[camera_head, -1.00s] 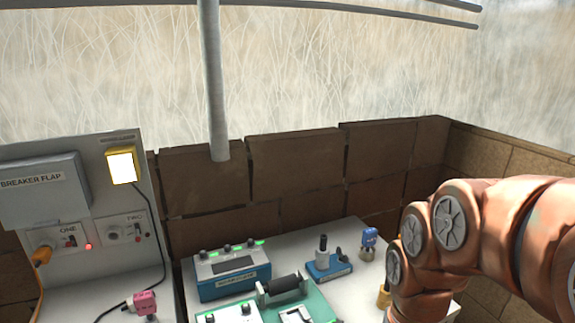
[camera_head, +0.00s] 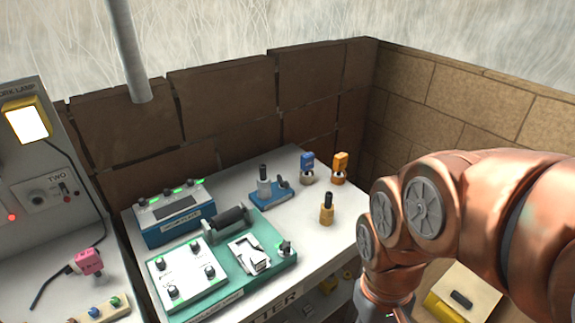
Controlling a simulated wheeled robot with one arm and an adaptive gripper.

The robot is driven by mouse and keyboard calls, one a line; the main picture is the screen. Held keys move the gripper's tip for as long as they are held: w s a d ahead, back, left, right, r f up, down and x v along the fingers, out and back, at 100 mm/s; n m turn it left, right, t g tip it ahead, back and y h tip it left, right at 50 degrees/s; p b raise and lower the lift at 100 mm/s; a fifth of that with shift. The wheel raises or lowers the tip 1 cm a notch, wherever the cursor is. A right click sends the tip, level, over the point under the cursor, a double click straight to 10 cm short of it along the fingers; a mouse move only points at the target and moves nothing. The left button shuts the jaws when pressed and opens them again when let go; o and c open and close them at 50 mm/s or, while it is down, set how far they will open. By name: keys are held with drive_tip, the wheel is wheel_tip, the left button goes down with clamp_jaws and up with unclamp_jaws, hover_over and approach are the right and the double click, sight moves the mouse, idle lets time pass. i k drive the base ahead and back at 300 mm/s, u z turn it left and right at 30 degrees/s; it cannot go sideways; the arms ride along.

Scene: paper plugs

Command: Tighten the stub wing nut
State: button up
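I cannot tell for sure which part is the stub wing nut. A small blue stand (camera_head: 268,198) on the grey bench carries an upright grey post with a black top, and a small dark knob-like part (camera_head: 283,182) sits at its right end. A teal machine (camera_head: 268,268) in front of it has a black roller, a white panel of knobs and a dark knob (camera_head: 284,248) at its right corner. My copper-coloured arm comes in from the right, over the bench's right side.
A blue box with green lights (camera_head: 172,222) stands behind the teal machine. Small blue (camera_head: 307,166), orange (camera_head: 340,168) and brass-coloured (camera_head: 327,208) pieces stand at the bench's right. A pink plug (camera_head: 88,261) lies on the left surface. A brick wall (camera_head: 225,102) closes the back.

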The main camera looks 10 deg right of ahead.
sight(283, 185)
drive_tip(key=z, duration=0.5)
drive_tip(key=i, duration=0.55)
drive_tip(key=u, duration=2.05)
